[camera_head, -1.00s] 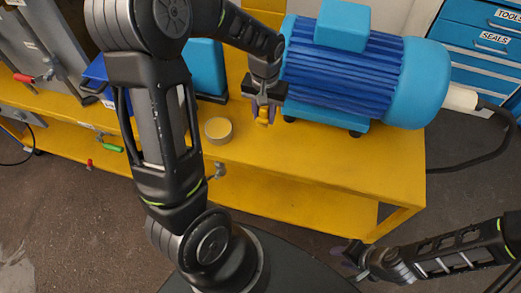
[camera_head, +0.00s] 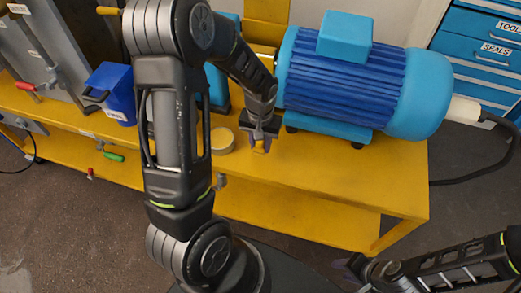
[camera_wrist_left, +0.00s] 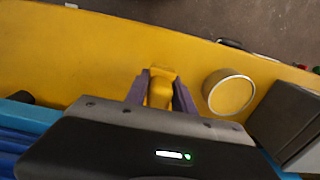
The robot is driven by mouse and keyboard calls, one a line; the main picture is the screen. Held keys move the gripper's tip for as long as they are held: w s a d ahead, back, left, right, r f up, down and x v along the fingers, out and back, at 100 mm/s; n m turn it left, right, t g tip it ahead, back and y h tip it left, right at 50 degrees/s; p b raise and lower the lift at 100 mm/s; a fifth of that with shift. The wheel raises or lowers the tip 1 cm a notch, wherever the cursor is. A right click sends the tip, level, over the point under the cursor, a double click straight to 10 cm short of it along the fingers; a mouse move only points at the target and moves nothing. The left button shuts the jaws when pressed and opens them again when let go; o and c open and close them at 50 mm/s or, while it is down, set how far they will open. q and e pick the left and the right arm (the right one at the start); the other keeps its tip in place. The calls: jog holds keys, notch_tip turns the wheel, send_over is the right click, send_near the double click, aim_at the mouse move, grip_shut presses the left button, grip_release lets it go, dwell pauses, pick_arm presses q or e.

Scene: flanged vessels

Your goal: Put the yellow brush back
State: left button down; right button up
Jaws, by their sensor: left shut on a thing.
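My left gripper (camera_head: 260,138) is shut on the yellow brush, above the yellow bench (camera_head: 330,165) in front of the blue motor. In the head view only a small yellow end of the brush (camera_head: 259,147) shows between the fingers. In the left wrist view the yellow piece (camera_wrist_left: 160,88) sits between the two purple fingers, and the rest of it is hidden. My right gripper (camera_head: 350,268) is low at the right, away from the bench; its fingers are too small and dark to judge.
A round tin (camera_head: 222,140) with a yellowish top stands on the bench just left of my left gripper. The big blue motor (camera_head: 345,75) fills the bench behind. A blue bin (camera_head: 112,92) stands at the left. Blue drawers (camera_head: 485,55) stand at the right.

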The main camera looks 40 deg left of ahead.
aim_at(260, 151)
pick_arm(q)
jog(key=shift+f, duration=1.85)
jog(key=shift+f, duration=0.1)
jog(key=c, duration=1.1)
grip_release()
jog(key=shift+o, duration=0.2)
notch_tip(260, 151, up, 12)
jog(key=shift+r, duration=0.1)
